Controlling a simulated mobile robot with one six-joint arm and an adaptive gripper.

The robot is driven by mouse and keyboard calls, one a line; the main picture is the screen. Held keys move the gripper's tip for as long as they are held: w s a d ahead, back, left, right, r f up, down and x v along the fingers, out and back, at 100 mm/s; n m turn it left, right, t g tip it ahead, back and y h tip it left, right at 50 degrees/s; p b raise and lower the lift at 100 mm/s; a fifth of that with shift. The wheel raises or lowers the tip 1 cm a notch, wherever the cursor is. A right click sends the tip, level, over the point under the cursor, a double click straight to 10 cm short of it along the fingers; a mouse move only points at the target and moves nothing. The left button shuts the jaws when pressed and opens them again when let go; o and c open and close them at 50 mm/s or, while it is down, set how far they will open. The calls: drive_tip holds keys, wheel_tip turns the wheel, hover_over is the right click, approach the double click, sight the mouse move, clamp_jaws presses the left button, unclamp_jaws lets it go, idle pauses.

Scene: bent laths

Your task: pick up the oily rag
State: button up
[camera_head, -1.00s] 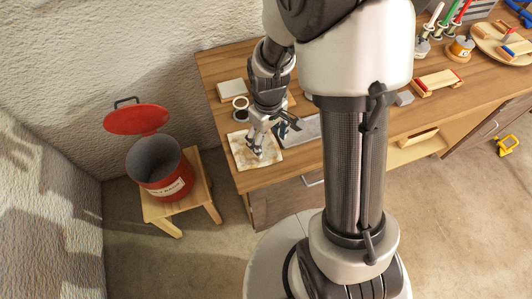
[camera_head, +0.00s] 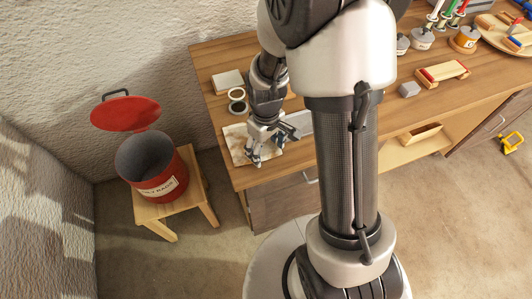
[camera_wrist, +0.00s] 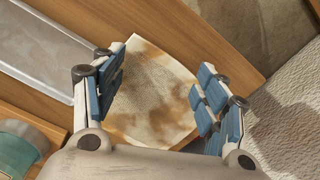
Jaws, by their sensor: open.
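The oily rag (camera_head: 238,143) is a flat, cream cloth with brown stains, lying at the left front corner of the wooden bench. My gripper (camera_head: 262,160) is over its right part and hides some of it. In the wrist view the rag (camera_wrist: 155,90) shows between the two blue-padded fingers of my gripper (camera_wrist: 162,90), which are spread apart and empty. I cannot tell how far the fingertips are above the cloth.
A red bin (camera_head: 160,178) labelled for rags stands with its lid (camera_head: 125,113) up on a wooden stool (camera_head: 201,190) left of the bench (camera_head: 208,60). A white block (camera_head: 227,82) and a round container (camera_head: 237,97) lie behind the rag. A grey metal tray (camera_wrist: 40,50) lies beside it.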

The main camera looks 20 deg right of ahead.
drive_tip(key=shift+f+b, duration=0.3)
drive_tip(key=shift+f, duration=0.1)
drive_tip(key=shift+r, duration=0.1)
drive_tip(key=shift+c, duration=0.6)
drive_tip(key=shift+c, duration=1)
drive_tip(key=shift+s, duration=0.3)
drive_tip(key=c, duration=0.9)
drive_tip(key=shift+f, duration=0.2)
clamp_jaws()
